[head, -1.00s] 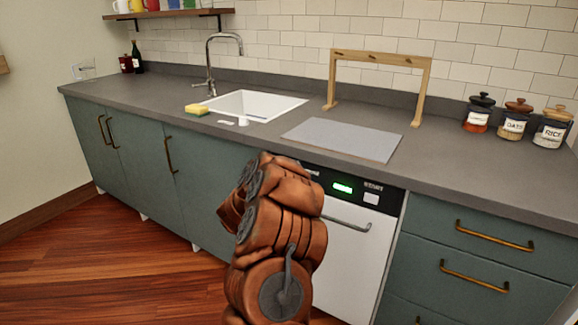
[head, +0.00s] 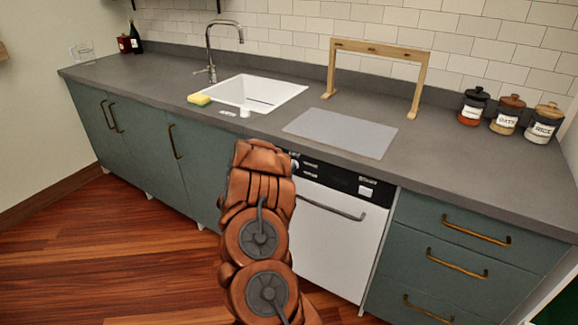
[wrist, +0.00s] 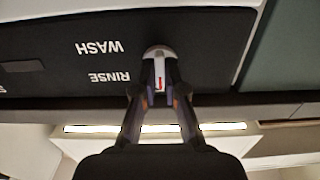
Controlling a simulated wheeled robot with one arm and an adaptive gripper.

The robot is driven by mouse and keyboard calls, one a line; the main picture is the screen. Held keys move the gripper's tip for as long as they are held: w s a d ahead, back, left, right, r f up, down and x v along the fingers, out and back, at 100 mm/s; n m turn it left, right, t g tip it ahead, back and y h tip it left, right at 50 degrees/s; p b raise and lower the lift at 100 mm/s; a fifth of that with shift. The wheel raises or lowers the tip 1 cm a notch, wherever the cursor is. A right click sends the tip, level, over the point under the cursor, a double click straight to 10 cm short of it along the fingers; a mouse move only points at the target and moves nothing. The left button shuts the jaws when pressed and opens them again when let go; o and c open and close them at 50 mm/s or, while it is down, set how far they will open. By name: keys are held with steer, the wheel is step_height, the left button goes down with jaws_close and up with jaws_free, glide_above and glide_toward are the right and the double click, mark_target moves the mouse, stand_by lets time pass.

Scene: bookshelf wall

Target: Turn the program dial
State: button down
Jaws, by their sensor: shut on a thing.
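The dishwasher (head: 328,225) is white with a black control panel (head: 335,178) along its top, under the counter. The program dial (wrist: 159,72) is a small pale knob with a red mark, in the upper middle of the wrist view. The labels WASH (wrist: 99,47) and RINSE (wrist: 109,77) appear upside down to its left. My gripper (wrist: 158,86) is shut on the dial, with one finger at each side. In the head view my orange arm hides the gripper and most or all of the dial.
The dishwasher's bar handle (head: 331,209) sticks out below the panel. The grey counter (head: 440,165) overhangs above, with a sink (head: 260,91), a grey board (head: 340,132) and several jars (head: 505,115). Drawers (head: 462,240) stand to the right. Wooden floor lies open at left.

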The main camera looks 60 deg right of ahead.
stand_by(0.4)
steer(key=c, duration=1.2)
jaws_free()
steer(key=shift+c, duration=0.2)
steer(key=shift+a, duration=0.15)
steer(key=a, duration=1.1)
steer(key=shift+s+a, duration=0.3)
steer(key=shift+a, duration=0.1)
